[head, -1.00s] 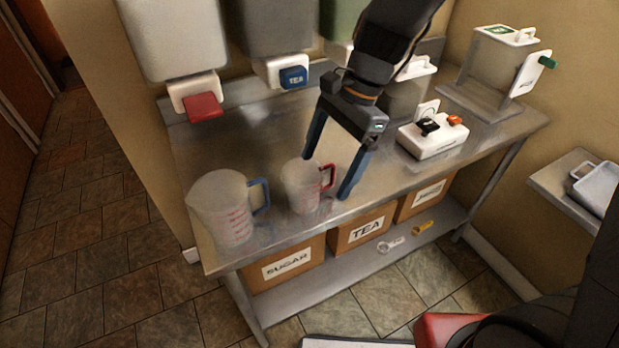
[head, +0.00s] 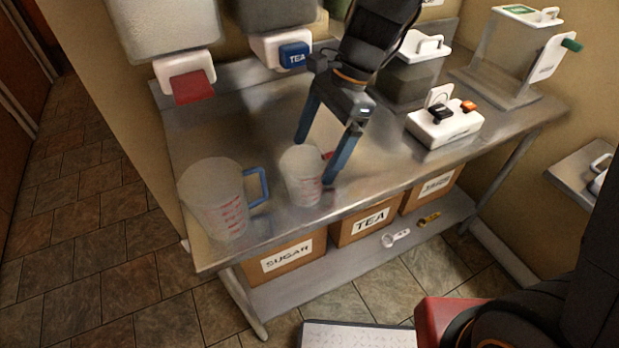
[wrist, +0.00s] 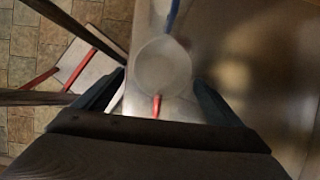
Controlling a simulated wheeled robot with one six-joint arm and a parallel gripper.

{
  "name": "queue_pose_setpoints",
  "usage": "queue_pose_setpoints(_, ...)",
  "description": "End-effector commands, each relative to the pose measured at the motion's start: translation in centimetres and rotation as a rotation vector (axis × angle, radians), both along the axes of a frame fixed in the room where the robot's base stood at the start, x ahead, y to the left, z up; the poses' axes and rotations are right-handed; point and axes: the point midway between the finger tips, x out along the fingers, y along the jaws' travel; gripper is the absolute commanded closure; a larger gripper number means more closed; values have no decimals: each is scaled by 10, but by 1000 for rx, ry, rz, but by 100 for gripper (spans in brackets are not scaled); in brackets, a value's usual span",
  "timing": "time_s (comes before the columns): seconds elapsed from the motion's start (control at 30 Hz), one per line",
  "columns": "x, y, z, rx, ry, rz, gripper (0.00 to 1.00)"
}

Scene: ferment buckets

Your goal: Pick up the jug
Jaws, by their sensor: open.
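A small clear jug (head: 301,178) with red markings and a red handle stands upright on the steel counter (head: 375,180). A larger clear jug (head: 215,200) with a blue handle stands to its left. My gripper (head: 314,160) is open, pointing down, at the handle side of the small jug. One finger hides most of the red handle in the head view. In the wrist view, the small jug (wrist: 163,62) shows from above, its red handle (wrist: 156,105) between the spread fingers (wrist: 157,88). Nothing is held. Whether a finger touches the jug I cannot tell.
Dispensers with a red tap (head: 192,86) and a blue TEA tap (head: 294,54) hang behind the jugs. A white switch box (head: 445,125) stands at the right. Boxes labelled SUGAR (head: 288,258) and TEA (head: 368,222) sit on the lower shelf.

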Motion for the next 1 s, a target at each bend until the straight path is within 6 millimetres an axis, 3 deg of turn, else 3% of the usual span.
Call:
queue_pose_setpoints(0.6, -14, 24, -60, -2, 4, 2, 10)
queue_pose_setpoints(0.93, -15, 26, -66, -1, 0, 3, 10)
queue_pose_setpoints(1.0, -15, 26, -66, -1, 1, 2, 19)
